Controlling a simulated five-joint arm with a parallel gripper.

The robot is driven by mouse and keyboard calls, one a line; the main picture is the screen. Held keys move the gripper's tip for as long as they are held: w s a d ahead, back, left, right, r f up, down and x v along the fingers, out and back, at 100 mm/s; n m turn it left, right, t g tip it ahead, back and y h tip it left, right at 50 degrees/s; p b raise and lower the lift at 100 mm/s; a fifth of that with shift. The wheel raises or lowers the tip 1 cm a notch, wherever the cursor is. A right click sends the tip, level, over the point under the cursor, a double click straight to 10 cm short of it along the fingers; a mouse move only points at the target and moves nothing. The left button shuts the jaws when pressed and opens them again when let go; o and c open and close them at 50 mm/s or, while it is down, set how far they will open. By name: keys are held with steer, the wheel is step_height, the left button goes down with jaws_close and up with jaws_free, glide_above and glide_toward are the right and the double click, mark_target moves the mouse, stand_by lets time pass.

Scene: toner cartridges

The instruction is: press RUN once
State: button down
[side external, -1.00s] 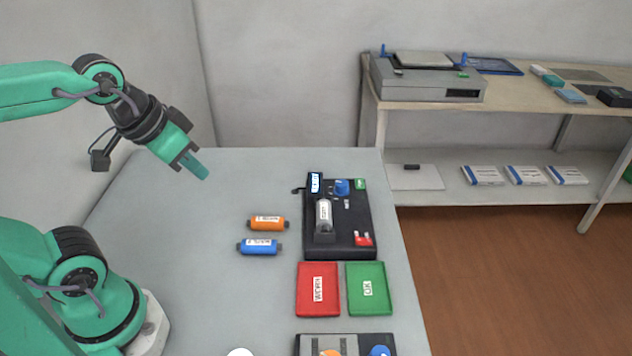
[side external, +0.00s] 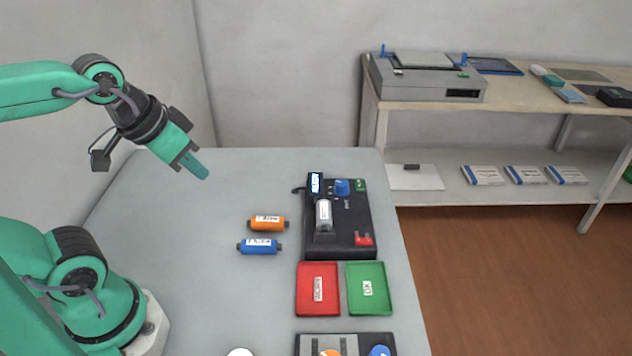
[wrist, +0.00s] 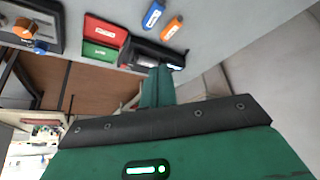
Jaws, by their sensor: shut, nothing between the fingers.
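A black tester unit (side external: 340,246) stands on the table with a small lit display (side external: 315,183), a blue knob (side external: 342,187), a green part (side external: 360,185) at its far right corner and a red part (side external: 364,240) at its near right. Lettering on these is too small to read, so I cannot tell which is RUN. A whitish cartridge (side external: 324,213) lies in the unit. My gripper (side external: 203,174) is shut and empty, in the air left of the unit and well apart from it. In the wrist view its fingers (wrist: 158,85) partly hide the unit (wrist: 143,53).
An orange cartridge (side external: 267,223) and a blue cartridge (side external: 260,246) lie left of the unit. A red tray (side external: 304,304) and a green tray (side external: 382,301) sit in front of it. Another grey and black unit (side external: 311,344) stands at the near edge. The table's left part is clear.

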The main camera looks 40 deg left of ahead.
steer(key=n+t, duration=0.4)
steer(key=n, duration=0.4)
glide_above(357, 185)
step_height(357, 185, down, 10)
steer(key=shift+f+h, duration=0.15)
steer(key=shift+h, duration=0.15)
steer(key=shift+f, duration=0.1)
steer(key=shift+f, duration=4.35)
